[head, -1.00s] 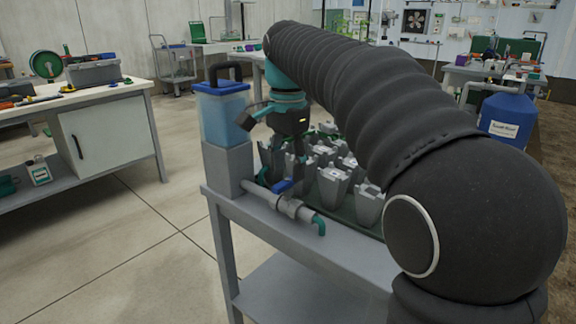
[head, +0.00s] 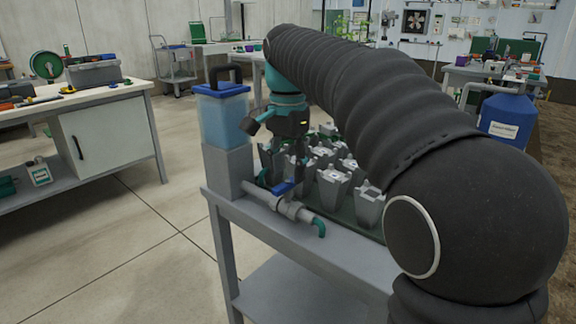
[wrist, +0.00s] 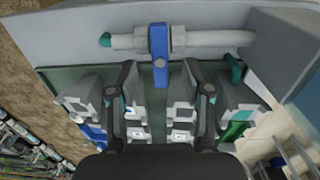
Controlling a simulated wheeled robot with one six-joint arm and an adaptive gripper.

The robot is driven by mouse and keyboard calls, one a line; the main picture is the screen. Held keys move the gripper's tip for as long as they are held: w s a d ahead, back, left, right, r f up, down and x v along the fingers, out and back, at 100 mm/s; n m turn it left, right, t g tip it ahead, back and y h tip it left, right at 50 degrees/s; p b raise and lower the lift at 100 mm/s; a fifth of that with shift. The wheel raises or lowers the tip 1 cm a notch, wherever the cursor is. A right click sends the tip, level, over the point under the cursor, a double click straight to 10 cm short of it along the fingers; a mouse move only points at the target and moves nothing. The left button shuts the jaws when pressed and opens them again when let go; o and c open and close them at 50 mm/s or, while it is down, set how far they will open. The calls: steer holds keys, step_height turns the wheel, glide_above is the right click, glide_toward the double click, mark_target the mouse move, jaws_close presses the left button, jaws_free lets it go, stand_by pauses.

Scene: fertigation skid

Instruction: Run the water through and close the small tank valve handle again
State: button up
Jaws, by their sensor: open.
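The small tank (head: 223,118) is clear with blue liquid and a blue lid, and stands on a grey block at the table's left end. A grey pipe (head: 262,199) runs from the block to a green spout (head: 319,227); I see no water coming out. The blue valve handle (head: 284,188) sits on this pipe. In the wrist view the handle (wrist: 159,46) lies across the pipe, at about a right angle to it. My gripper (wrist: 160,66) is open, with one finger on each side of the handle's free end and gaps between. In the head view my gripper (head: 298,172) is low behind the handle.
The grey table's front edge (head: 290,232) is bare. A white workbench (head: 110,130) is at the left, a blue drum (head: 507,120) at the right. The floor between is free.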

mark_target(288, 182)
steer(key=shift+f, duration=0.1)
steer(key=shift+f+b, duration=1.3)
steer(key=shift+f, duration=0.9)
